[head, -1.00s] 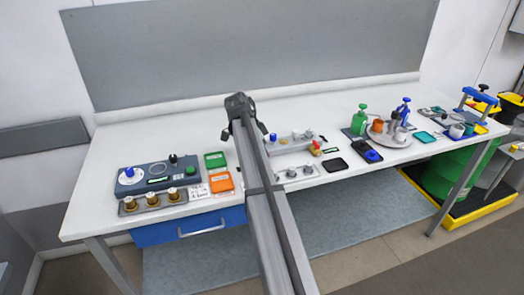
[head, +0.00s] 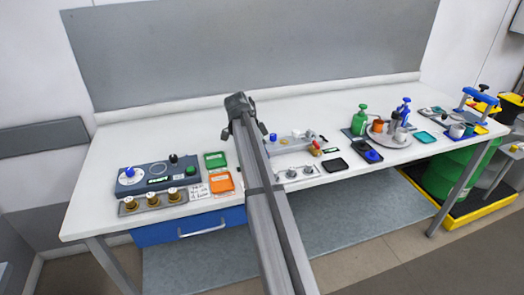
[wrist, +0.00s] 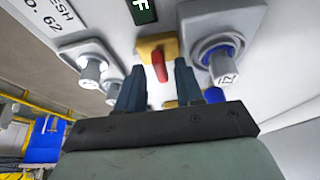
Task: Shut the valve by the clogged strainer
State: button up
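A small valve with a red handle (wrist: 159,66) on a yellow body (wrist: 157,47) shows in the wrist view, just beyond my gripper. A red and yellow fitting (head: 316,148) shows in the head view at the right end of a pale strainer unit (head: 291,139). My gripper (wrist: 160,76) is open. Its two dark fingers stand apart, the red handle seen between their tips; I cannot tell whether they touch it. A clog reading cannot be made out.
In the wrist view, a blue-ringed knob (wrist: 219,62) stands right of the valve and a grey fitting (wrist: 92,66) left. A black tray (head: 335,165) lies beside the unit. A control box (head: 157,176) stands at the table's left. The table's back strip is clear.

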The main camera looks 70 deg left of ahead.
dwell(0.4)
